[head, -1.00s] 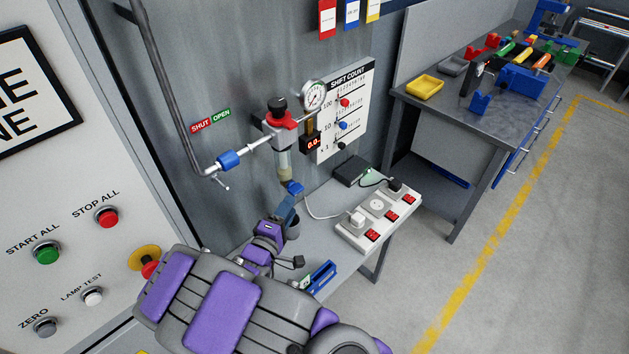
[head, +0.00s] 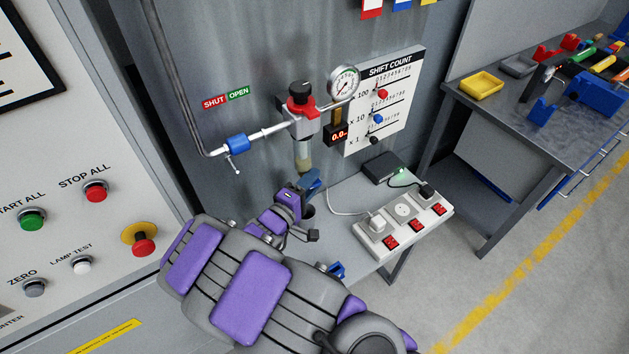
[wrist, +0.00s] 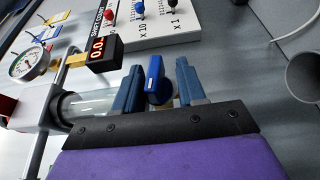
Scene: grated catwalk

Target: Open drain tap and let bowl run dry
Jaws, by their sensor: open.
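The filter bowl (head: 303,155) is a clear cylinder with yellowish contents low in it, hanging under a red and grey regulator body (head: 303,116) with a black knob. It also shows at the left of the wrist view (wrist: 88,104). My gripper (head: 312,182) is just below the bowl. In the wrist view my gripper (wrist: 160,88) is open, its two blue-grey fingers either side of the blue drain tap (wrist: 155,75). I cannot tell whether either finger touches the tap. In the head view my gripper and arm mostly hide the tap.
A dark cup (head: 308,211) stands on the shelf below, also in the wrist view (wrist: 304,76). A blue valve (head: 237,143) sits on the pipe at left, below the SHUT/OPEN label (head: 226,98). A gauge (head: 343,84), power strip (head: 402,222) and black box (head: 381,168) are at right.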

